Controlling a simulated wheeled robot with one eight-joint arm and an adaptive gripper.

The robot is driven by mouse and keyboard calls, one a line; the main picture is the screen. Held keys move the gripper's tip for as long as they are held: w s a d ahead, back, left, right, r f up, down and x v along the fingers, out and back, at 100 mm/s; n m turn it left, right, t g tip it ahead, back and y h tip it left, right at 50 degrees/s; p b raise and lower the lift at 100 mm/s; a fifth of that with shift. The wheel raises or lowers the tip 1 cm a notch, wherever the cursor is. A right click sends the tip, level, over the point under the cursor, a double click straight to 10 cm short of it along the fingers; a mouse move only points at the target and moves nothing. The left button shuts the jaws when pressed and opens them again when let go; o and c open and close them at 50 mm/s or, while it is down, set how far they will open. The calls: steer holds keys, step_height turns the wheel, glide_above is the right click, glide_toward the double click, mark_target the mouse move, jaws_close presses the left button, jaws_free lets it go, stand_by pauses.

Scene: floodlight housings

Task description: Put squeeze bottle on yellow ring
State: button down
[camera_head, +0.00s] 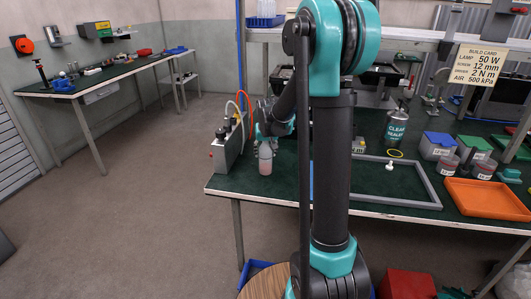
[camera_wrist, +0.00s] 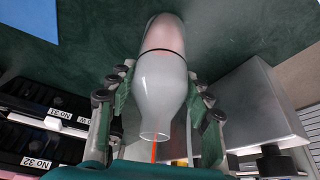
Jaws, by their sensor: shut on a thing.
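The squeeze bottle (camera_head: 265,158) is whitish with a pinkish lower part. It is upright at the left end of the green bench in the head view. In the wrist view the bottle (camera_wrist: 160,85) is between the fingers, and a thin red line shows at its narrow end. My gripper (camera_wrist: 158,100) is shut on the bottle; it also shows from above in the head view (camera_head: 267,140). I cannot tell whether the bottle's base touches the bench. The yellow ring (camera_head: 395,153) lies flat on the bench to the right, beyond my arm, with nothing on it.
A grey box with hoses (camera_head: 226,150) stands close left of the bottle. A "CLEAR SEALER" can (camera_head: 396,132) stands just behind the ring. A grey frame (camera_head: 432,190) with a small white object (camera_head: 390,166) lies in front. An orange tray (camera_head: 486,200) is at right.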

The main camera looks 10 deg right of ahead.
steer(key=shift+f, duration=0.15)
steer(key=c, duration=1.1)
jaws_free()
steer(key=o, duration=0.4)
